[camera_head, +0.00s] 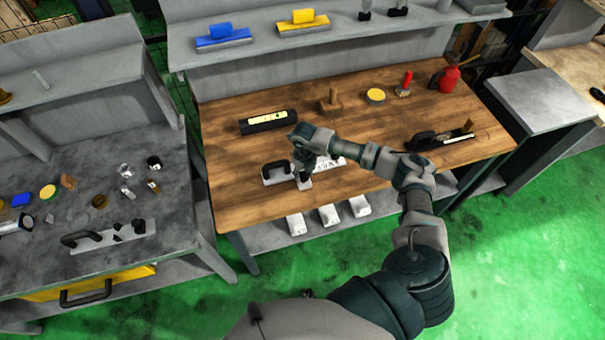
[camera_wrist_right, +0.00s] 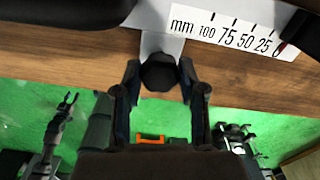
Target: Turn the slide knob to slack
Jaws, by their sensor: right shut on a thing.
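The slide knob (camera_wrist_right: 159,73) is a dark, faceted knob at the front edge of the wooden bench in the right wrist view. It sits on a pale metal slide beside a white millimetre scale (camera_wrist_right: 243,37). My right gripper (camera_wrist_right: 159,85) has one finger on each side of the knob and is shut on it. In the head view my right gripper (camera_head: 304,178) reaches down over the slide device (camera_head: 273,180), hiding the knob. The scale's pointer is near its low-number end. My left gripper does not show in the head view.
A black handle (camera_head: 277,167) stands just left of my gripper. On the wooden bench (camera_head: 235,185) are a black level-like block (camera_head: 268,122), a yellow-topped tin (camera_head: 375,96), a red can (camera_head: 449,80) and a dark tool (camera_head: 440,137). White blocks (camera_head: 329,215) lie on the lower shelf.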

